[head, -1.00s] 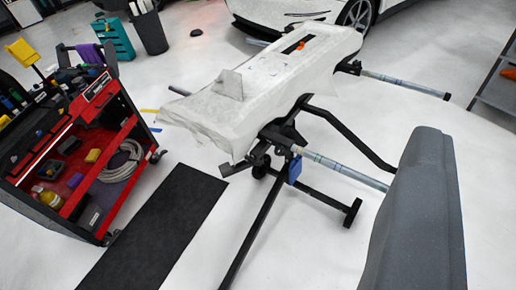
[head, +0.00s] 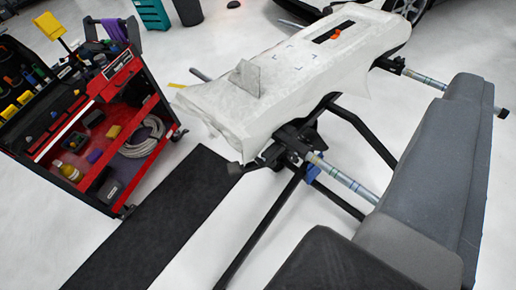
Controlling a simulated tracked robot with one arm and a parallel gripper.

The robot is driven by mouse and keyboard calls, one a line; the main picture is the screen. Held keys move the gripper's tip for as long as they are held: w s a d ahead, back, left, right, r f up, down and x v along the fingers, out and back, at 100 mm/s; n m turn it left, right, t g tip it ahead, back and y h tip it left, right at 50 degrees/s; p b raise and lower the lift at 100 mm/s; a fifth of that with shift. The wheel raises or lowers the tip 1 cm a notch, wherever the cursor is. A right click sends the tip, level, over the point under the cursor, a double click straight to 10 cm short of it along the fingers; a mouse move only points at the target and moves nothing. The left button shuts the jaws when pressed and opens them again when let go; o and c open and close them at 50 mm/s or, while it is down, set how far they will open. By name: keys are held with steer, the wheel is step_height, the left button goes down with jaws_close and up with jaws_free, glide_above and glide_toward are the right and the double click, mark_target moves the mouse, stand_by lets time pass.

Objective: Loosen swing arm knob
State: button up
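A work stand (head: 262,222) with black legs carries a long panel draped in white wrap (head: 225,105). A black clamp joint (head: 292,143) sits at the stand's near end, with a striped grey swing arm tube (head: 345,180) running out to the lower right. A small blue part (head: 313,172) hangs under that joint; I cannot tell whether it is the knob. A second tube (head: 425,79) sticks out at the far end. No fingertips of mine can be made out, and nothing held shows.
A red and black tool cart (head: 128,75) with bottles and a coiled hose stands at the left. A black mat (head: 150,225) lies between the cart and the stand. A white car (head: 425,8) is at the back.

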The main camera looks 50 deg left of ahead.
steer(key=w+a+f+g, duration=0.1)
steer(key=w+a+f, duration=0.2)
steer(key=w+f, duration=0.3)
steer(key=m+g+b, duration=0.1)
steer(key=g, duration=0.4)
glide_above(258, 164)
steer(key=s, duration=1)
step_height(258, 164, down, 56)
steer(key=shift+h, duration=0.4)
steer(key=x, duration=0.9)
steer(key=b+x, duration=0.1)
steer(key=x, duration=0.4)
steer(key=shift+s+a+f, duration=0.25)
steer(key=shift+a+f, duration=0.05)
steer(key=c, duration=1)
